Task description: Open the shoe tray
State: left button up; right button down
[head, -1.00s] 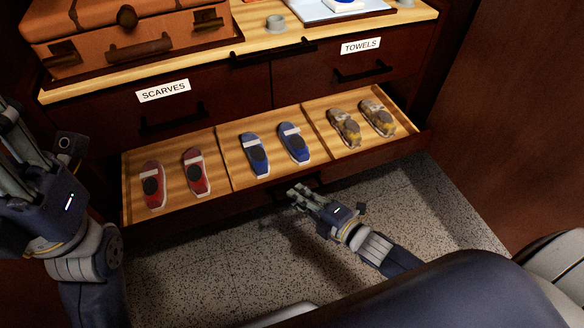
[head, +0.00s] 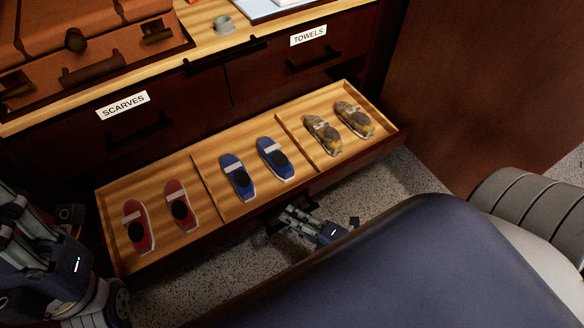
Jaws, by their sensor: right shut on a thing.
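The shoe tray (head: 205,200) is a dark-fronted drawer with a light wood inside. It is pulled out below the upper drawers. It holds a red pair, a blue pair and a grey-yellow pair of shoes, each in its own compartment. My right gripper (head: 283,214) is shut on the dark tray handle (head: 270,222), at the middle of the tray front. My own body hides most of the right arm. My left gripper (head: 18,215) is at the left edge, beside the tray's left end and apart from it. Its fingertips are partly cut off by the picture edge.
The scarves drawer (head: 165,112) and the towels drawer (head: 300,62) above are closed. A brown panel (head: 480,80) stands at the right. Speckled floor (head: 400,175) shows below the tray.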

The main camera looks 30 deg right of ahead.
jog(key=c, duration=1.6)
grip_release()
jog(key=v, duration=1.2)
